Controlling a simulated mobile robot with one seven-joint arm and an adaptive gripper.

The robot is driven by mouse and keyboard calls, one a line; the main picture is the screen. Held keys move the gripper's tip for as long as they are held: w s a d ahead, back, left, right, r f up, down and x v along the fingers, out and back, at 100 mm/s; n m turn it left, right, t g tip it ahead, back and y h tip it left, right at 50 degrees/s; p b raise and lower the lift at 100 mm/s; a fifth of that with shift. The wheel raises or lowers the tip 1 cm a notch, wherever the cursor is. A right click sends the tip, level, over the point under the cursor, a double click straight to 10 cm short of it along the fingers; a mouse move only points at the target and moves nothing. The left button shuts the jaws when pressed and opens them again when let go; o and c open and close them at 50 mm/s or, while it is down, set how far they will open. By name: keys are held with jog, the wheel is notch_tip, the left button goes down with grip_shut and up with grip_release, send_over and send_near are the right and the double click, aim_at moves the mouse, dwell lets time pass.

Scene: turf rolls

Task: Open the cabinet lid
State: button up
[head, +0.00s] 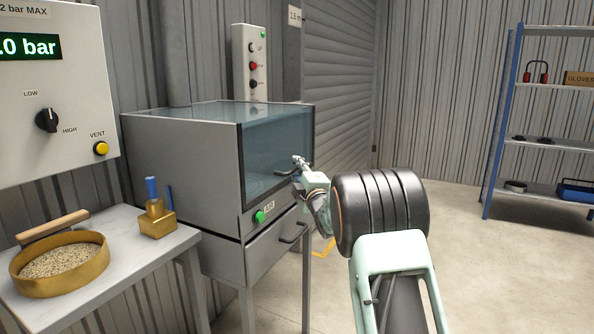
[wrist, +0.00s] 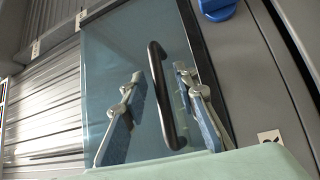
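The grey cabinet (head: 180,165) has a tinted, see-through lid (head: 270,160), which is shut. A dark bar handle (head: 284,174) sits on the lid's front. My gripper (head: 299,165) is in front of the lid, close to this handle. In the wrist view the lid (wrist: 115,60) fills the middle, and the handle (wrist: 163,110) runs between the two fingers of my gripper (wrist: 158,80). The fingers are open, one on each side of the handle, with gaps visible. I cannot tell how deep the handle sits between them.
A green button (head: 260,217) and a drawer handle (head: 294,233) are below the lid. On the left, a bench (head: 150,262) carries a sieve (head: 60,275) and a brass block (head: 157,220). A control box (head: 252,65) stands behind the cabinet. Floor toward the shelf (head: 545,140) is clear.

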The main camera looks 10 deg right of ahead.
grip_shut()
jog(key=shift+r, duration=0.15)
